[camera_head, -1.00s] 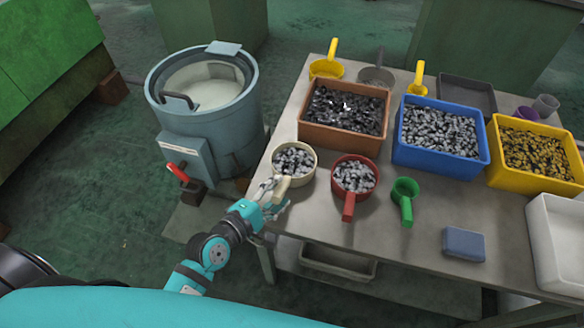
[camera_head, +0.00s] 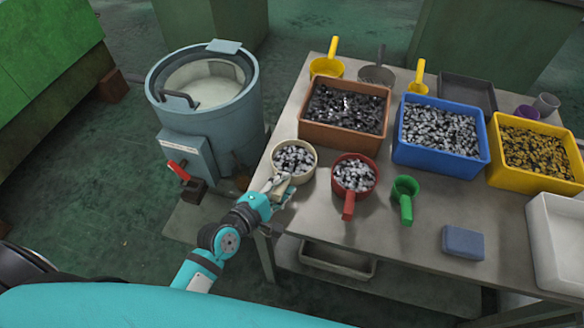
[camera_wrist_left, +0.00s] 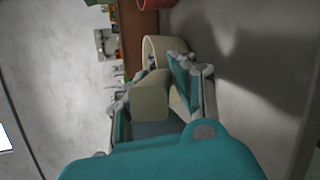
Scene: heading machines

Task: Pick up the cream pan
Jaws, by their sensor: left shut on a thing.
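The cream pan (camera_head: 304,149) is round, filled with grey metal pieces, and stands at the table's left edge. Its handle points toward the front left. My left gripper (camera_head: 277,187) is shut on that handle, at the table's edge. In the left wrist view, the cream handle (camera_wrist_left: 150,98) lies between the two fingers of the gripper (camera_wrist_left: 160,90), with the pan's wall (camera_wrist_left: 165,47) just beyond. I cannot tell whether the pan is clear of the table. My right gripper is not in view.
A red pan (camera_head: 355,163) of metal pieces stands close to the right, then a green scoop (camera_head: 405,190). A brown bin (camera_head: 345,138) is behind the pan. A blue-grey drum machine (camera_head: 205,130) stands left of the table. The table front (camera_head: 390,235) is mostly clear.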

